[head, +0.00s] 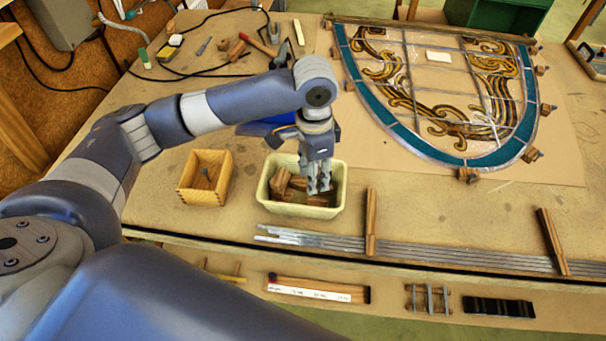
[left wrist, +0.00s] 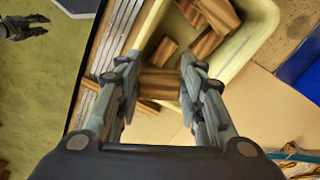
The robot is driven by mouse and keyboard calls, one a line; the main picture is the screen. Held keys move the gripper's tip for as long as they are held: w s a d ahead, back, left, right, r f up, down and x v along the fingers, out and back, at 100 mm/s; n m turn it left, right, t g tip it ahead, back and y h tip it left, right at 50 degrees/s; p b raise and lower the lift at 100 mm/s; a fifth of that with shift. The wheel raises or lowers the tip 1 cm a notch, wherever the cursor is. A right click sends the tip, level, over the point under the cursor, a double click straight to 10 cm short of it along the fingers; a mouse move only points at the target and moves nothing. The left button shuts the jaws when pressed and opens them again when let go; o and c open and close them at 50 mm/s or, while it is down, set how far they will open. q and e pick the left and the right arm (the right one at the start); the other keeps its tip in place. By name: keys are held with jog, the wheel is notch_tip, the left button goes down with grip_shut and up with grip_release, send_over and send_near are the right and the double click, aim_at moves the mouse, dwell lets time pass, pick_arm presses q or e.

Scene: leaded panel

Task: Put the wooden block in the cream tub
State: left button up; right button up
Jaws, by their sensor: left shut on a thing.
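The cream tub (head: 262,195) stands near the front of the bench with several brown wooden blocks (head: 281,181) in it. My left gripper (head: 319,188) points down into the right part of the tub. In the left wrist view its fingers (left wrist: 160,88) are shut on a wooden block (left wrist: 160,82), with other blocks (left wrist: 208,44) beside and beyond it. Whether the held block touches the tub floor I cannot tell. A dark shape like my right gripper (left wrist: 26,27) shows small at the top left of the left wrist view, over the floor; its jaws are unclear.
A small wooden box (head: 205,178) stands left of the tub. Metal strips (head: 420,255) lie along the front edge between wooden pegs (head: 371,222). The leaded panel (head: 440,90) fills the back right. A blue object (head: 265,125) is behind the tub. Tools and cables lie at the back left.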

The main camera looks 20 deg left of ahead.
pick_arm(q)
jog(key=w+m+p, duration=0.2)
jog(key=w+m, duration=0.1)
jog(key=shift+d+r+m, duration=0.2)
jog(key=shift+m, duration=0.1)
jog(key=m+p, duration=0.1)
jog(key=b, duration=0.9)
send_over(320, 193)
notch_tip(320, 193, down, 8)
jog(key=shift+f, duration=0.65)
jog(key=o, duration=0.8)
jog(key=shift+o, duration=0.2)
